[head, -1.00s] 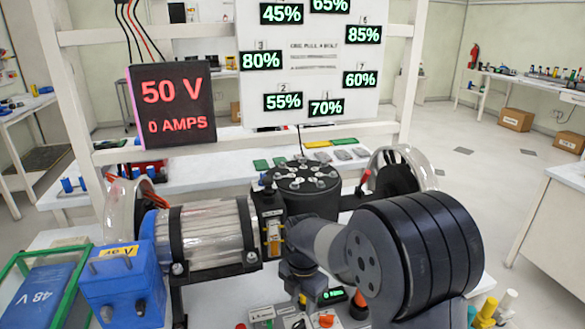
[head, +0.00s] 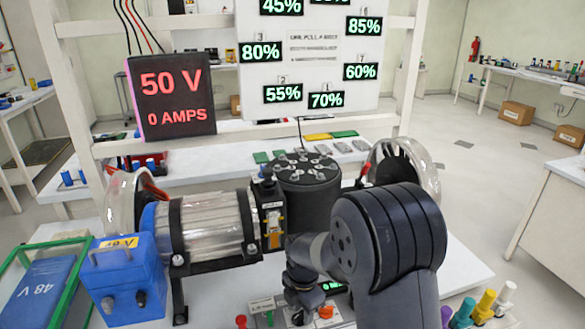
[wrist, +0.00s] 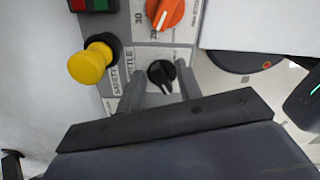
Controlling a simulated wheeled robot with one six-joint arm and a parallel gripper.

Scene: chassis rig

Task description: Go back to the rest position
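My gripper (wrist: 159,80) shows in the wrist view with its two grey fingers apart. A black knob (wrist: 160,74) appears between the fingertips, on a panel (wrist: 118,22) with partly hidden lettering. I cannot tell whether the fingers touch the knob. In the head view my arm bends down to the small control panel on the bench, and the fingers are hard to make out there.
A yellow button (wrist: 90,64) and an orange dial (wrist: 165,11) sit close to the fingers. The blue box (head: 127,277), clear cylinder (head: 213,230) and black round unit (head: 307,188) stand left of or behind my arm. A meter (head: 171,93) reads 50 V, 0 AMPS.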

